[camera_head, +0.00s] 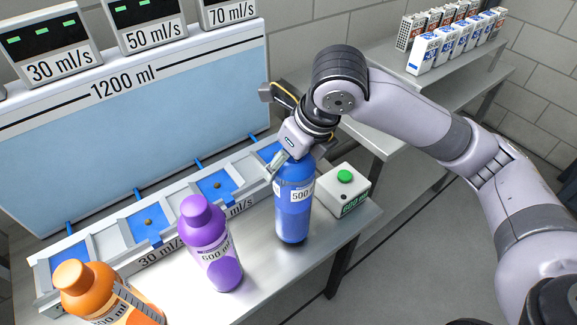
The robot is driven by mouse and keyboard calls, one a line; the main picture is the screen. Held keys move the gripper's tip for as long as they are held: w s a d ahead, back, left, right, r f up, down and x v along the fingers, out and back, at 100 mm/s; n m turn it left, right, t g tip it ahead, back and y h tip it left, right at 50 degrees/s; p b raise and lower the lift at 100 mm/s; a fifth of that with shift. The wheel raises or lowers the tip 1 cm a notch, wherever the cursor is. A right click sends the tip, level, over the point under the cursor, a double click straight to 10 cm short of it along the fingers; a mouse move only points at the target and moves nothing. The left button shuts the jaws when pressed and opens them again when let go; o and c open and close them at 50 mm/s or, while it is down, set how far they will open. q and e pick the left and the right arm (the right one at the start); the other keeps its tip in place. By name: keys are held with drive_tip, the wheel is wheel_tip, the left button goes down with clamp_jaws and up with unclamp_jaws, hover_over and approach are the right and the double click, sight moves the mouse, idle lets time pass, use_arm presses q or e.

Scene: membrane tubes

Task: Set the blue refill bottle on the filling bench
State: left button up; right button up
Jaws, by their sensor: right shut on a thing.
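The blue refill bottle (293,214) is upright at the right end of the metal filling bench (265,283). Its label reads 500, with the unit partly cut off. My right gripper (290,163) is shut on the top of the blue bottle, and its cap is mostly hidden behind the fingers. The bottle's base appears at the bench surface; I cannot tell whether it touches. My left gripper is not in view.
A purple 600 ml bottle (210,245) and an orange bottle (100,292) stand to the left. A white box with a green button (345,178) is close on the right. Behind is a blue 1200 ml tank (130,120). Small cartons (450,47) stand on a back table.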

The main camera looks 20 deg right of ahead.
drive_tip(key=shift+f, duration=0.95)
drive_tip(key=o, duration=2)
drive_tip(key=shift+f, duration=0.1)
drive_tip(key=shift+c, duration=0.2)
drive_tip(key=v, duration=1.2)
drive_tip(key=shift+p, duration=0.4)
